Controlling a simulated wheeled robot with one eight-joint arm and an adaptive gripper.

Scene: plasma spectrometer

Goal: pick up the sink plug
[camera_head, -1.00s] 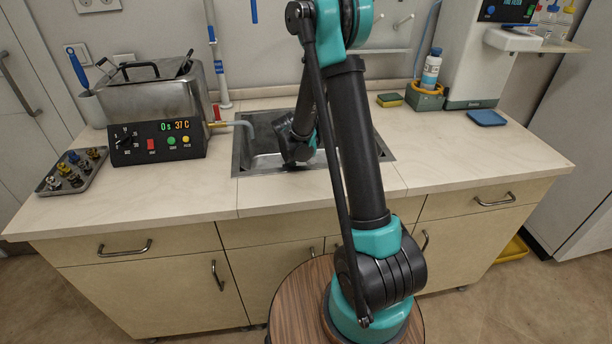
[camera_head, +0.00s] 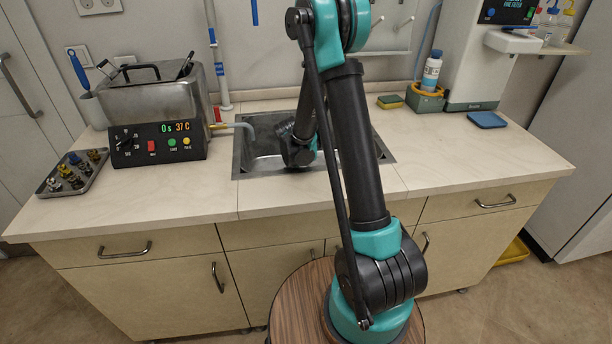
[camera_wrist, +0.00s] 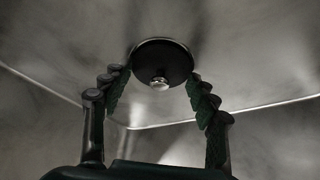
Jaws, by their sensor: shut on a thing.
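The sink plug (camera_wrist: 161,64) is a round dark disc with a small shiny knob, seen in the wrist view. My gripper (camera_wrist: 156,82) has its two ribbed fingers on opposite sides of the plug, with the tips against its rim. It is shut on the plug. Behind the plug is the grey metal of the sink (camera_head: 243,160). I cannot tell whether the plug is clear of the sink bottom. In the head view my wrist dips into the sink, and the fingers and plug are hidden.
A heated bath (camera_head: 155,100) with a control panel stands left of the sink, and its spout pipe (camera_head: 235,126) reaches over the sink edge. A tray of small parts (camera_head: 72,173) lies far left. A sponge (camera_head: 390,102) and a bottle (camera_head: 431,72) stand at the back right. The right counter front is clear.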

